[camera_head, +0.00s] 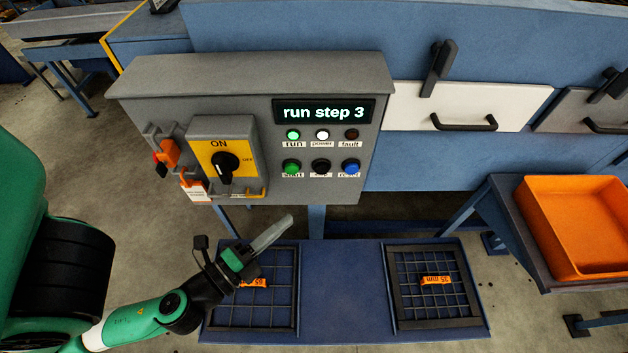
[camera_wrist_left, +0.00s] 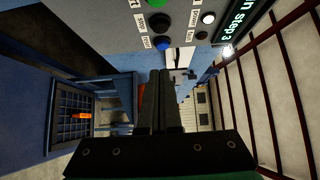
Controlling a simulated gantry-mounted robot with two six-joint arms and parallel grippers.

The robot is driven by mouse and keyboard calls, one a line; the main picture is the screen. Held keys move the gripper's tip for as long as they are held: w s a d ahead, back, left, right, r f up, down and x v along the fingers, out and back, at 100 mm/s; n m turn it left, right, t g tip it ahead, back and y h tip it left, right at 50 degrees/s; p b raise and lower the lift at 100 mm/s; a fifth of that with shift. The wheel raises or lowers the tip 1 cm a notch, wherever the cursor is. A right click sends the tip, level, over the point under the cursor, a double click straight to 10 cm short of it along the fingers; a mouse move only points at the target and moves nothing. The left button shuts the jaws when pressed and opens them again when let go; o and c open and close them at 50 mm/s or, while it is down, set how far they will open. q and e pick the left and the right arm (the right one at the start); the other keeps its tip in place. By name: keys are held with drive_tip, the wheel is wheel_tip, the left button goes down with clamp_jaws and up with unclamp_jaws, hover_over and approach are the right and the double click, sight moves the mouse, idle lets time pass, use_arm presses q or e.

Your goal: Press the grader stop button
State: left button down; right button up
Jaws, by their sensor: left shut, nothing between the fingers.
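The grey control box (camera_head: 260,120) stands in the middle of the head view, with a display reading "run step 3". In its lower row, the black stop button (camera_head: 321,166) sits between the green start button (camera_head: 292,166) and the blue reset button (camera_head: 350,166). My right gripper is not in view.
A yellow ON/OFF rotary switch (camera_head: 223,163) and orange lockout tags (camera_head: 168,153) are left of the buttons. The green run lamp (camera_head: 293,134) and white power lamp (camera_head: 322,134) are lit; fault is dark. Mesh screens lie below. An orange crate (camera_head: 578,272) stands right.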

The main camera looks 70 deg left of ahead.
use_arm(q)
drive_tip(key=w, duration=0.1)
drive_tip(key=p, duration=0.3)
approach(327, 171)
drive_tip(key=w+d, duration=0.1)
drive_tip(key=w, duration=0.3)
drive_tip(key=a, duration=0.1)
drive_tip(key=a+p, duration=0.1)
drive_tip(key=w+a, duration=0.1)
drive_tip(key=shift+f+y, duration=0.3)
drive_tip(key=shift+f, duration=0.1)
drive_tip(key=shift+a+r, duration=0.1)
drive_tip(key=shift+a, duration=0.05)
drive_tip(key=shift+w+r+b, duration=0.1)
drive_tip(key=shift+r+b, duration=0.05)
drive_tip(key=shift+b, duration=0.15)
drive_tip(key=shift+r, duration=0.1)
